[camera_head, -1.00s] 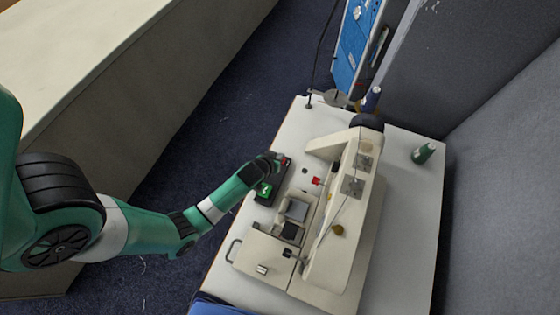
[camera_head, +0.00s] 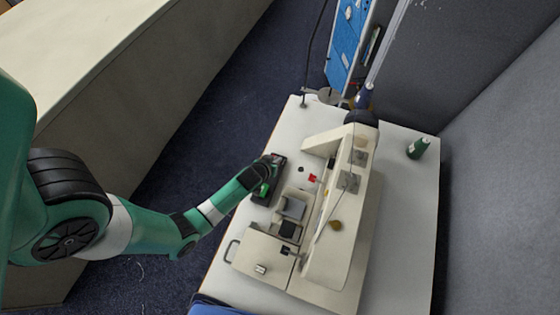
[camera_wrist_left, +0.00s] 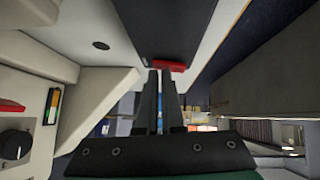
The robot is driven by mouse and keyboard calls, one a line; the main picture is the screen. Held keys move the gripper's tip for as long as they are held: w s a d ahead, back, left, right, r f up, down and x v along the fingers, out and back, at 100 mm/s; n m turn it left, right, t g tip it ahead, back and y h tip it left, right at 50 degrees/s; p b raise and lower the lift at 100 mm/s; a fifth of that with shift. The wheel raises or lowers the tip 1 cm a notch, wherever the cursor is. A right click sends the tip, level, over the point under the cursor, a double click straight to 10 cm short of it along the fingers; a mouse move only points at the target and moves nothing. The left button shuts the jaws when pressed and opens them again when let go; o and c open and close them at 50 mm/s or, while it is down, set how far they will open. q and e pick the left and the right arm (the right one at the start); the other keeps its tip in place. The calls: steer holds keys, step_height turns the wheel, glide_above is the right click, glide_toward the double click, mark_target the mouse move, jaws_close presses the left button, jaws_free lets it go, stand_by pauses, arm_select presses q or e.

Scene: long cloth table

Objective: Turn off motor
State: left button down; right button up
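A black switch box (camera_head: 278,180) with a green button (camera_head: 263,189) lies on the white table, left of the cream sewing machine (camera_head: 340,225). My left gripper (camera_wrist_left: 160,75) is at the far end of the box in the head view, and the wrist there covers part of it. In the left wrist view the black box (camera_wrist_left: 165,25) shows at the top with a red button (camera_wrist_left: 168,66) at its edge. My two fingers are close together with a thin gap, nothing between them, tips at the red button. Whether they touch it I cannot tell. My right gripper is not in view.
A green thread cone (camera_head: 418,148) stands on the white table (camera_head: 405,240) right of the machine. A grey partition (camera_head: 500,130) is behind it. A blue pegboard (camera_head: 347,45) stands beyond the far edge. A long pale counter (camera_head: 90,50) is at the left.

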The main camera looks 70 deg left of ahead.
arm_select(q)
steer(key=shift+s+d+f, duration=0.1)
steer(key=shift+s+f, duration=0.25)
steer(key=shift+f, duration=0.1)
steer(key=shift+s, duration=0.1)
steer(key=shift+a+r+p, duration=0.15)
steer(key=shift+a+p, duration=0.05)
steer(key=shift+p, duration=0.2)
steer(key=shift+s+a, duration=0.25)
steer(key=shift+a, duration=0.05)
steer(key=shift+r, duration=0.1)
steer(key=r+p, duration=0.4)
steer(key=r, duration=0.1)
steer(key=shift+s+r+p, duration=0.25)
steer(key=shift+s+p, duration=0.1)
steer(key=shift+p, duration=0.05)
steer(key=p+v, duration=0.1)
steer(key=v, duration=0.7)
steer(key=shift+d, duration=0.25)
